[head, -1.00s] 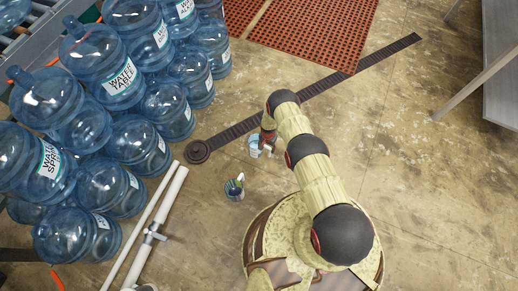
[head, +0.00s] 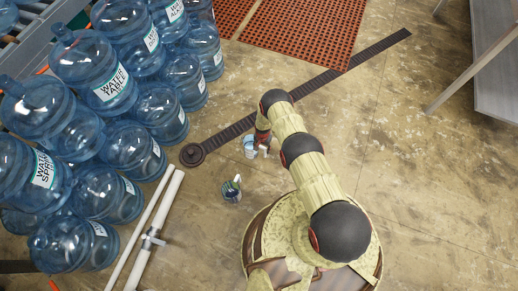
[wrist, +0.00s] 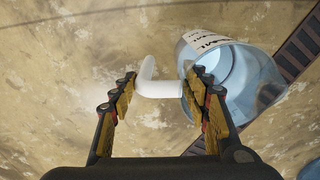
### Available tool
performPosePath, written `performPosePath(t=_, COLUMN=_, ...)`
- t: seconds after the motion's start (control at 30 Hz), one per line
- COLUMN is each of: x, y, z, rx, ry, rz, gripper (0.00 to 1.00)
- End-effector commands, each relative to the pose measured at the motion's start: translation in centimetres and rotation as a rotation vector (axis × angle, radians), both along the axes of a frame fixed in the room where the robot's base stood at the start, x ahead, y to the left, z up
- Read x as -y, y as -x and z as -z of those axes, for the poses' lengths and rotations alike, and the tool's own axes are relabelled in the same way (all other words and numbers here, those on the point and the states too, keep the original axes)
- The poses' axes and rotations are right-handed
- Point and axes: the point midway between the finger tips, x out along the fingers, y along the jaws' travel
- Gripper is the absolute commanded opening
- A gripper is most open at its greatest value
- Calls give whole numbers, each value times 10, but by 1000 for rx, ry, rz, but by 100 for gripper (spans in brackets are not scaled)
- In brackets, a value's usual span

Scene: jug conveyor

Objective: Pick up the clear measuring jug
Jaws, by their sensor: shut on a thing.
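The clear measuring jug (wrist: 220,68) shows in the wrist view at upper right, bluish and see-through, with dark print on its side. It looks tilted in that view, its open mouth to the right. Its pale handle (wrist: 146,72) lies between the two fingers of my gripper (wrist: 163,84), which is shut on it. The right finger overlaps part of the jug's wall. In the head view the jug (head: 249,146) is small, just left of my gripper (head: 262,151). I cannot tell whether its base touches the floor.
A small container with something green in it (head: 232,189) stands just below the jug. Large blue water bottles (head: 110,85) are stacked at left, with white pipes (head: 147,240) beside them. A dark floor strip (head: 300,92) runs behind. Floor at right is open.

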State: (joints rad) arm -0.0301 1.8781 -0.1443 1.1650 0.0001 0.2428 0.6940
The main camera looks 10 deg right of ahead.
Motion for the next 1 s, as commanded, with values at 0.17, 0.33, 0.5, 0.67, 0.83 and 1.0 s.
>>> performPosePath(t=0.17, x=0, y=-1, z=-12, rx=0, ry=0, rz=0, gripper=0)
performPosePath(t=0.33, x=0, y=-1, z=-38, rx=0, ry=0, rz=0, gripper=0)
performPosePath(t=0.5, x=-5, y=30, z=-76, rx=-1, ry=0, rz=-1, gripper=0)
performPosePath(t=0.67, x=-9, y=65, z=-103, rx=-4, ry=1, rz=-2, gripper=0)
performPosePath(t=0.83, x=-13, y=100, z=-117, rx=-1, ry=0, rz=-1, gripper=0)
performPosePath(t=1.0, x=-17, y=123, z=-126, rx=0, ry=0, rz=-1, gripper=0)
